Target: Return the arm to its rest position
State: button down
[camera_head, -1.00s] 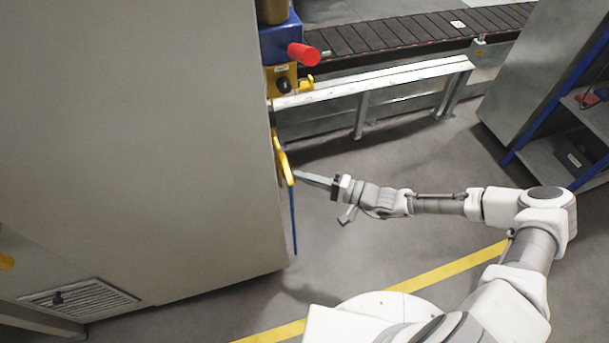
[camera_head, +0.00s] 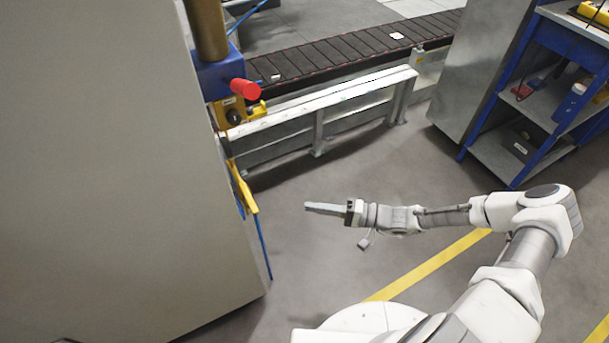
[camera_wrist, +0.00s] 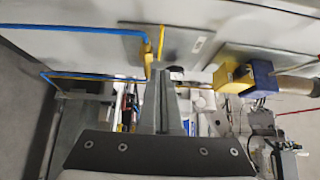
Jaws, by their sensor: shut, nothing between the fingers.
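My gripper (camera_head: 308,208) is at the end of my outstretched arm, in the middle of the head view, pointing left over the floor. Its fingers are together with nothing between them. It is apart from the yellow handle (camera_head: 243,188) on the edge of the grey cabinet to its left. In the wrist view my gripper (camera_wrist: 166,75) points toward the yellow and blue fittings, and the fingers hide part of the cluttered background.
A large grey cabinet (camera_head: 110,180) fills the left. A red knob (camera_head: 245,89) sticks out near its edge. A conveyor (camera_head: 340,50) with a pale rail (camera_head: 320,103) runs behind. A blue-framed shelf (camera_head: 540,110) stands right. The floor (camera_head: 370,165) between is clear.

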jog(key=shift+d, duration=0.1)
jog(key=s+d+r+n+g+h, duration=0.25)
jog(key=d+r+h, duration=0.4)
jog(key=r, duration=0.45)
jog(key=s+d+r+n+g+h, duration=0.15)
jog(key=s+d+r+h, duration=0.3)
jog(key=r+h, duration=0.45)
jog(key=s+d+r+m+t+h, duration=0.15)
jog(key=s+r+t, duration=0.3)
jog(key=r, duration=0.45)
jog(key=s+d+r+m+t+h, duration=0.1)
jog(key=s+d+r+t, duration=0.15)
jog(key=s+r, duration=0.55)
notch_tip(320, 180, up, 20)
jog(key=w+a+p, duration=0.1)
jog(key=w+p, duration=0.1)
jog(key=p, duration=1.7)
jog(key=shift+r, duration=0.15)
